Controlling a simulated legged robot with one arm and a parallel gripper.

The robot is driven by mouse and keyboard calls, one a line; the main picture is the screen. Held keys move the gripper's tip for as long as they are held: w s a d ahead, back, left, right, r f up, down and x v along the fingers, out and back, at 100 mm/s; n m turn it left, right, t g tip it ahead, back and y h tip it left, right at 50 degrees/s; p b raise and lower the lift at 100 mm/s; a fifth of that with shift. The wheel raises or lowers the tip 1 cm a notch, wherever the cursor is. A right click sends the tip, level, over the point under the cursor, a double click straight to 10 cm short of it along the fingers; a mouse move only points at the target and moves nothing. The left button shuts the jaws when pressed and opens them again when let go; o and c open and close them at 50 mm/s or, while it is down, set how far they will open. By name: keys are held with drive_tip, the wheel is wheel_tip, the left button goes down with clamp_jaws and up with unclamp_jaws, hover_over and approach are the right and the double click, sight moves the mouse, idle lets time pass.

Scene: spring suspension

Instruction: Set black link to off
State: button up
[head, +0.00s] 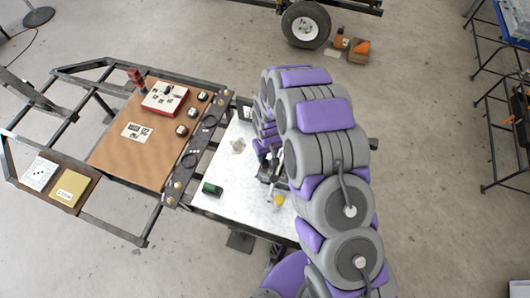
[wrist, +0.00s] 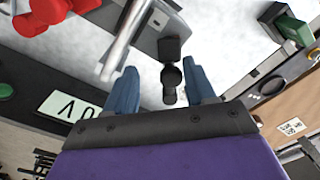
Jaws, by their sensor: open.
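The black link (wrist: 171,72) shows in the wrist view as a dark bar with a square upper end and a round lower end over a white surface. My gripper (wrist: 162,70) has two blue fingers, spread apart, with the link's round end in the gap between them. I see room on both sides of the link, and neither finger appears to touch it. In the head view my arm comes from the right and hides much of the area around the link on the white table (head: 235,168).
A green block (head: 212,189) and a yellow knob (head: 278,201) are on the white table. A brown board (head: 112,153) with a red-edged box (head: 163,99) is left.

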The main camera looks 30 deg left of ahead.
drive_tip(key=shift+c, duration=0.7)
drive_tip(key=shift+a, duration=0.15)
drive_tip(key=shift+c, duration=0.7)
drive_tip(key=a, duration=0.1)
drive_tip(key=a+f, duration=0.1)
drive_tip(key=a, duration=0.1)
drive_tip(key=c, duration=0.5)
drive_tip(key=shift+c, duration=0.5)
drive_tip(key=shift+d, duration=0.25)
clamp_jaws()
drive_tip(key=shift+w+d+r, duration=0.1)
drive_tip(key=shift+d+r, duration=0.05)
drive_tip(key=shift+d, duration=0.5)
drive_tip(key=shift+a, duration=0.1)
